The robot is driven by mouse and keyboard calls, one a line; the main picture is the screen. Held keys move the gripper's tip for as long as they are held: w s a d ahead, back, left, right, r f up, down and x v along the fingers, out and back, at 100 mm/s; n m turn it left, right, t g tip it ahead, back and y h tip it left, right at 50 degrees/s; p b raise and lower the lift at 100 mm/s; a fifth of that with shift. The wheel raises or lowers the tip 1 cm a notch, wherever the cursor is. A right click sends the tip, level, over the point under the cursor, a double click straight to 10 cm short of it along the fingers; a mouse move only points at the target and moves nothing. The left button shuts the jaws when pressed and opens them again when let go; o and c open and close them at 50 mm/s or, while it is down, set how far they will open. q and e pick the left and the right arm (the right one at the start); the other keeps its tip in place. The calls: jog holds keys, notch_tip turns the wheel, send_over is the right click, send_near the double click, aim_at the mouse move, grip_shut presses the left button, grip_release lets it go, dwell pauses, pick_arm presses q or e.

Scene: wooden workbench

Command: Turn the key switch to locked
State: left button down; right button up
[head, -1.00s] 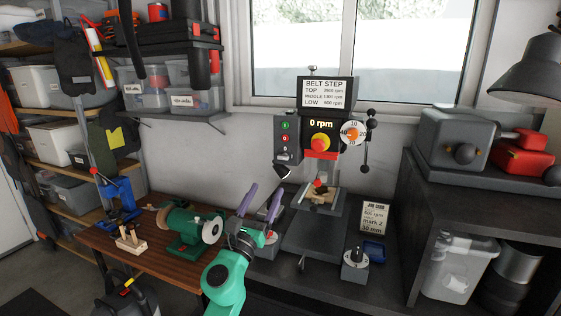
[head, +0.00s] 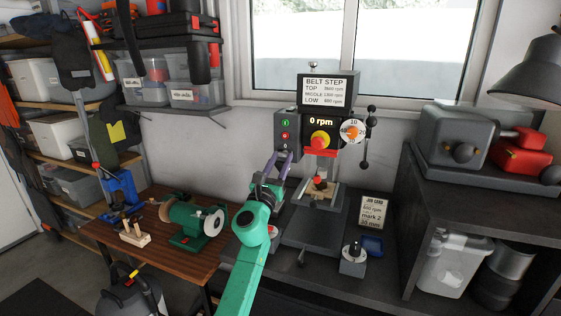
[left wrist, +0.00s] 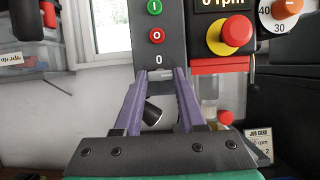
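The key switch (left wrist: 160,75) shows in the left wrist view as a small silvery piece below a "0" mark, low on the grey control box (left wrist: 157,28). Its turn position is too small to tell. In the head view the control box (head: 286,127) hangs left of the drill press, and the switch at its lower end is not clear. My left gripper (head: 281,156) is open in front of the box's lower end. In the left wrist view its purple fingertips (left wrist: 161,74) appear on either side of the key; contact cannot be told. My right gripper is not in view.
Above the switch are a green button (left wrist: 154,7) and a red button (left wrist: 156,36). A red-and-yellow emergency stop (head: 320,139) sits to the right, under a "0 rpm" display. A green bench grinder (head: 190,219) stands left of my arm.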

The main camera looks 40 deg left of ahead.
pick_arm(q)
jog(key=shift+n, duration=0.3)
jog(key=shift+n+y, duration=0.3)
jog(key=shift+y, duration=0.1)
jog(key=n+g+y, duration=0.1)
jog(key=n, duration=0.3)
jog(key=n+g+y+p, duration=0.1)
jog(key=n+y, duration=0.1)
jog(key=n, duration=0.1)
jog(key=n+g+y+p, duration=0.1)
jog(key=n+g, duration=0.1)
jog(key=n, duration=0.2)
jog(key=shift+w+d+r+n, duration=0.15)
jog(key=shift+d+r+n, duration=0.05)
jog(key=shift+d+n, duration=0.15)
jog(key=n+g+p, duration=0.1)
jog(key=n, duration=0.1)
jog(key=n+g+p, duration=0.1)
jog(key=n, duration=0.2)
jog(key=shift+d+r+y, duration=0.1)
jog(key=shift+r+y, duration=0.1)
jog(key=shift+y, duration=0.1)
jog(key=n+g+p, duration=0.1)
jog(key=n+p, duration=0.1)
jog(key=n, duration=0.2)
jog(key=shift+n+g, duration=0.25)
jog(key=shift+g, duration=0.15)
jog(key=shift+c, duration=2.4)
grip_release()
